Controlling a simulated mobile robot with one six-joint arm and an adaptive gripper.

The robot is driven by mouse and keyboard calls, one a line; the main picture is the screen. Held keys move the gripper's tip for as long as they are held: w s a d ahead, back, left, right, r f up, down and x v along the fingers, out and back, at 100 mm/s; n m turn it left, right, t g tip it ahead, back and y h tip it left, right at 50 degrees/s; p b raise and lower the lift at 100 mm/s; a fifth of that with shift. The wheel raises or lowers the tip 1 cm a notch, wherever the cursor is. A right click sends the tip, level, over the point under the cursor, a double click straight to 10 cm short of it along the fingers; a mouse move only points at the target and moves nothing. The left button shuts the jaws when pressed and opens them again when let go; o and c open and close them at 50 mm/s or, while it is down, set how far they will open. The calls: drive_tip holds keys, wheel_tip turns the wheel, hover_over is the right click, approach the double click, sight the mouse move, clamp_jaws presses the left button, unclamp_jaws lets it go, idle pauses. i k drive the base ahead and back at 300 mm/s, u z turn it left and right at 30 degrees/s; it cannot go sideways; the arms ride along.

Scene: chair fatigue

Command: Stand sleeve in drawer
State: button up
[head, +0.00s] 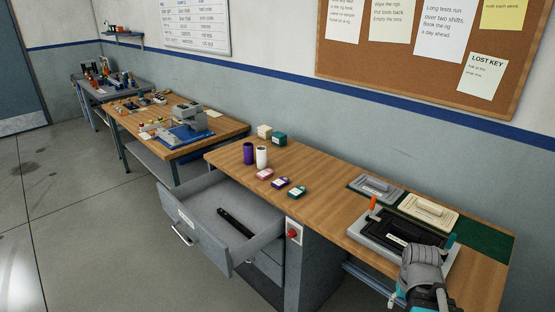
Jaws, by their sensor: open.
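Two upright cylinders stand side by side on the wooden bench, a purple one (249,153) and a white one (262,157) with a dark top opening. They look like sleeves; I cannot tell which one the task names. The grey drawer (238,254) under the bench's left end is pulled open. A long black object (235,222) lies flat inside it, and much of its floor is bare. My gripper (424,254) is at the lower right, over the front of a black-topped fixture, far from both cylinders and the drawer. It is open; I see nothing held.
Small labelled pink, purple and green boxes (281,183) lie right of the cylinders. Two blocks (279,139) stand behind them. A red button (292,233) is beside the drawer. The black-topped fixture (402,235) and two handled plates (428,209) fill the bench's right. The bench middle is clear.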

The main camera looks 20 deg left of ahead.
sight(193, 207)
drive_tip(key=z, duration=1.15)
drive_tip(key=k, duration=0.85)
drive_tip(key=u, duration=1.5)
